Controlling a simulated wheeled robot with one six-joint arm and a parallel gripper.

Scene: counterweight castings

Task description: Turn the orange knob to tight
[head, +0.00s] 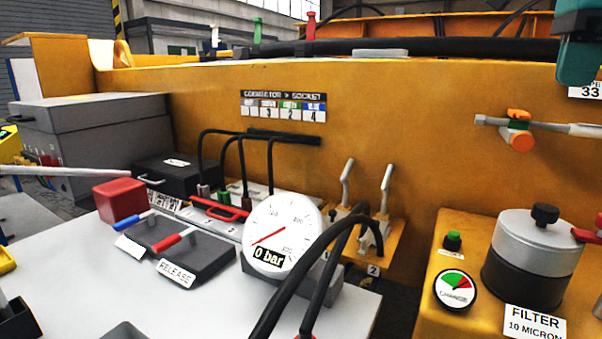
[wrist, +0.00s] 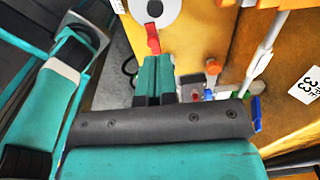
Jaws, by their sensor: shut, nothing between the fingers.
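In the head view, an orange round knob-like part (head: 521,141) sits on a grey pipe fitting against the yellow panel at right. In the wrist view, a small orange knob (wrist: 213,67) shows right of my fingertips, near a grey block. Another orange part (wrist: 280,3) is cut off at the top edge by the white pipe. I cannot tell for sure which is the task's knob, and no tight marking is readable. My gripper (wrist: 154,60) has its teal fingers together, empty and apart from the orange knob.
A silver filter housing (head: 537,245) stands at right, with a red lever (wrist: 152,40) close to my fingertips. A white pipe (wrist: 262,55) runs right of the fingers. A gauge (head: 280,234) and black hoses (head: 313,285) stand on the white bench. A teal part of mine (head: 578,45) shows top right.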

